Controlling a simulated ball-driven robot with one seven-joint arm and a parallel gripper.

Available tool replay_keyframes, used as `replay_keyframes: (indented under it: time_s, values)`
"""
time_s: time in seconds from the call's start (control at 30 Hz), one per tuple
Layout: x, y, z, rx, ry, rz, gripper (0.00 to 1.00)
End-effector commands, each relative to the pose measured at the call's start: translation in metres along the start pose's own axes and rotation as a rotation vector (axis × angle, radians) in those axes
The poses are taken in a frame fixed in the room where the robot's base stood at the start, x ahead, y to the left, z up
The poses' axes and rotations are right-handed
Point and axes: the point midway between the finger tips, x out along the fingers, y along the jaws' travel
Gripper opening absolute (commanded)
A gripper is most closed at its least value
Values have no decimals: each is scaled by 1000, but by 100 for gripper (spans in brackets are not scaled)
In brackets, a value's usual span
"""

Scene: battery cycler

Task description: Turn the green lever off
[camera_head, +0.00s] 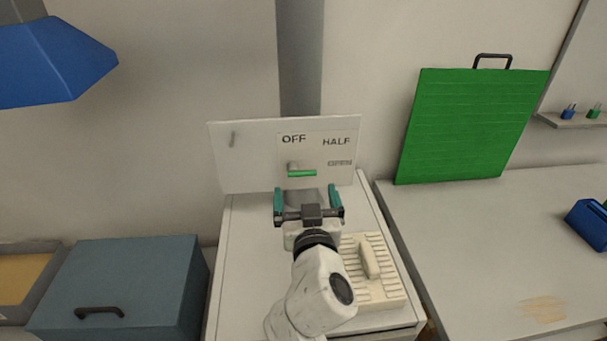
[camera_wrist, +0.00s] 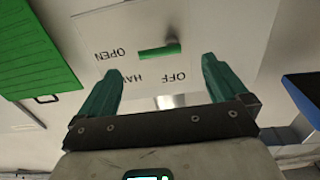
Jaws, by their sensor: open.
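The green lever (camera_head: 302,173) is on an upright white panel (camera_head: 250,165). OFF is printed above the pivot and HALF at upper right. In the wrist view the lever (camera_wrist: 153,53) appears upside down, between and just beyond my fingertips. My gripper (camera_head: 307,190) is open and empty, its teal fingers spread wide, in front of and slightly below the lever in the head view. In the wrist view my gripper (camera_wrist: 159,67) shows no contact with the lever.
A ribbed cream block (camera_head: 385,290) sits on the white cabinet, right of my arm. A blue-grey box (camera_head: 130,280) stands left. A green board (camera_head: 470,125) leans at the right wall, above a grey table (camera_head: 470,240). A blue item (camera_head: 588,224) lies at far right.

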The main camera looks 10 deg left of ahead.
Motion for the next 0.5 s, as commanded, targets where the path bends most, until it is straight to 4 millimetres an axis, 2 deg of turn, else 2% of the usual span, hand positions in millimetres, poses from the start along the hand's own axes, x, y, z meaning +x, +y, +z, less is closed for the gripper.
replay_keyframes:
  time_s: [0.03,0.2,0.5]
  values:
    - [10,1,-2,-1,0,1,100]
    - [37,1,-1,0,-1,1,100]
    - [61,0,0,1,-1,1,100]
